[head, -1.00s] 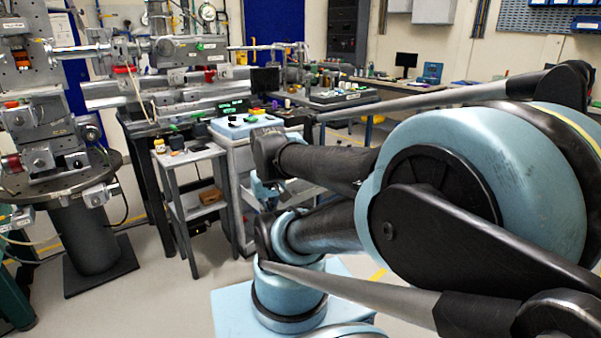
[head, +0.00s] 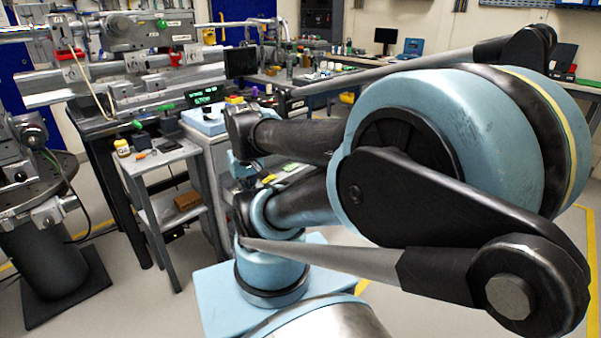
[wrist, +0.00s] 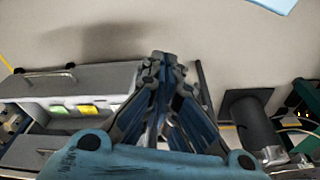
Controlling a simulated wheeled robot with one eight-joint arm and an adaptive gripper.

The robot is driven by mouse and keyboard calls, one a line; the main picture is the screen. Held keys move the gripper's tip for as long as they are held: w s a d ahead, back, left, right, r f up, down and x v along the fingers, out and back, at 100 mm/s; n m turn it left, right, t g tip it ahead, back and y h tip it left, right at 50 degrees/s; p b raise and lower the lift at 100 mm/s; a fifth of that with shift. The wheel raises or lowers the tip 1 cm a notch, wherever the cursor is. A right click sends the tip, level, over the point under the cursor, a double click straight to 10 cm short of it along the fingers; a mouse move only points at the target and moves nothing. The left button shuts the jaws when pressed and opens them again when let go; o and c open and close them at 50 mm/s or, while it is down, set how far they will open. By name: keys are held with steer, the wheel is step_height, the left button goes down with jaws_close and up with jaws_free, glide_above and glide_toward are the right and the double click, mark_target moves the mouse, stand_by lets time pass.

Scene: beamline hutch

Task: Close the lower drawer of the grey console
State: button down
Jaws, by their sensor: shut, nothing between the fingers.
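The grey console (head: 214,152) stands behind my arm in the head view, its front mostly hidden. In the wrist view a grey drawer (wrist: 85,79) with a bar handle stands open at the left, pulled out from the console. Yellow and green items show inside it. Another grey front with a handle (wrist: 45,151) lies nearer the bottom edge; I take the pulled-out one as the lower drawer. My gripper (wrist: 163,58) is shut and empty, beside the right end of the open drawer's front. I cannot tell whether it touches it. The fingertips are not clear in the head view.
A small grey side table (head: 160,158) with a bottle on top and a brown box (head: 187,200) below stands left of the console. A round pedestal (head: 45,255) is farther left. Bare floor (wrist: 240,45) lies in front of the drawer.

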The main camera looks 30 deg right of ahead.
steer(key=w+d+r+m, duration=0.4)
steer(key=w+d+m, duration=0.9)
steer(key=m, duration=0.4)
steer(key=w+d+f+m, duration=0.3)
steer(key=w+d+m, duration=0.3)
steer(key=d+m, duration=0.3)
steer(key=w+d+f+m+y, duration=0.1)
steer(key=d+f+m, duration=0.5)
steer(key=d, duration=0.5)
steer(key=w+f, duration=0.1)
steer(key=f, duration=0.2)
steer(key=w+a+f, duration=0.1)
steer(key=w+f, duration=0.1)
steer(key=f, duration=0.1)
steer(key=w+f, duration=0.2)
steer(key=f, duration=0.1)
steer(key=shift+w+a+f, duration=0.1)
steer(key=shift+a, duration=0.25)
steer(key=shift+w+a, duration=0.15)
steer(key=shift+w, duration=0.35)
